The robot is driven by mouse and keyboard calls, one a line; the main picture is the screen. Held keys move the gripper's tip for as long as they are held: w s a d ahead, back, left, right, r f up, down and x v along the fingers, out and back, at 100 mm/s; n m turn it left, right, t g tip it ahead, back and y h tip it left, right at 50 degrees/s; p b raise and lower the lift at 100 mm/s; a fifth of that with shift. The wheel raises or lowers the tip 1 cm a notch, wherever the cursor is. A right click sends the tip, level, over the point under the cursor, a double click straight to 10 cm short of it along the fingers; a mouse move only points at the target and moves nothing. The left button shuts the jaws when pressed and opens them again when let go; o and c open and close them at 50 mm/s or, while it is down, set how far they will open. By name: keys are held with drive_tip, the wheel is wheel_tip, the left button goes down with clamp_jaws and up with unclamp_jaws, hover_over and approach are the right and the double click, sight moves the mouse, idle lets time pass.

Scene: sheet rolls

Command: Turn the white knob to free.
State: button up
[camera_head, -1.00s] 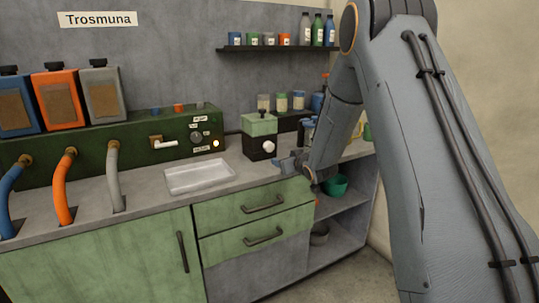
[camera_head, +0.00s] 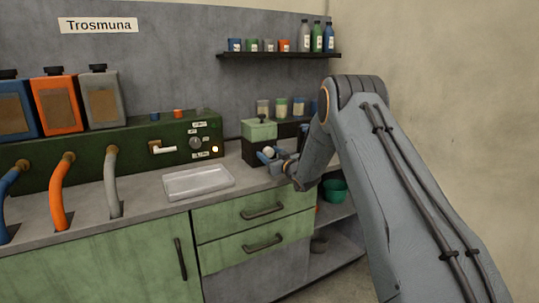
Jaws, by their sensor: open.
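The white knob (camera_head: 269,152) is on the front of a small dark box with a pale green top (camera_head: 259,130), on the counter right of the white tray. My gripper (camera_head: 267,155) is right in front of the knob, with its blue fingertips open. The fingers partly cover the knob and the lower front of the box. I cannot tell whether they touch the knob or are around it. No marking for free can be read on the box.
A white tray (camera_head: 199,182) lies on the counter left of the box. Behind it is a green panel (camera_head: 135,150) with a dark dial, a small lamp and a white lever. Jars (camera_head: 281,108) stand behind the box. Drawers (camera_head: 253,210) are below.

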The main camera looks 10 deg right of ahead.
drive_tip(key=shift+w, duration=0.15)
drive_tip(key=c, duration=1.1)
drive_tip(key=shift+o, duration=0.2)
